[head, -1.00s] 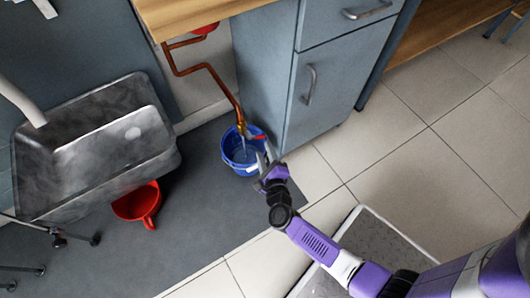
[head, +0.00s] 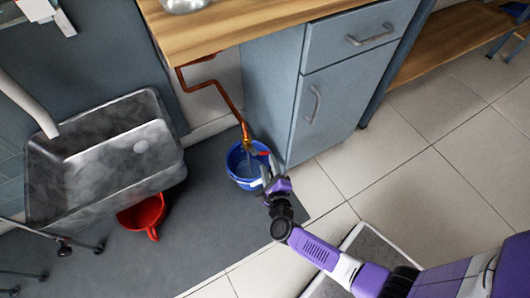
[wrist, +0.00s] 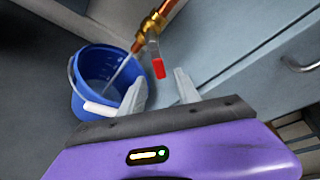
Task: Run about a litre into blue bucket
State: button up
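The blue bucket (head: 240,180) stands on the dark mat under a copper pipe tap (head: 246,132). In the wrist view the bucket (wrist: 88,105) is upright, with its white-gripped handle lowered at the near side. A stream of water (wrist: 120,70) runs from the brass tap (wrist: 150,28) into it, and some water shows inside; its depth is hard to judge. The tap's red lever (wrist: 158,68) hangs just beyond and between my fingertips, apparently untouched. My gripper (wrist: 160,88) is open and empty, beside the bucket's right side; it also shows in the head view (head: 269,176).
A grey cabinet (head: 270,90) stands right of the tap, under a wooden worktop (head: 240,25). A pale-edged tray or mat (head: 350,245) lies under my arm. Tiled floor at right is clear.

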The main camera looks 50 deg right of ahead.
aim_at(265, 154)
jog(key=b+x, duration=0.2)
jog(key=x, duration=0.3)
jog(key=shift+w+f, duration=0.1)
jog(key=shift+f, duration=0.15)
jog(key=shift+b+x, duration=0.3)
jog(key=shift+x, duration=0.45)
jog(key=shift+d+r, duration=0.1)
jog(key=shift+r, duration=0.1)
jog(key=shift+c, duration=0.5)
grip_shut()
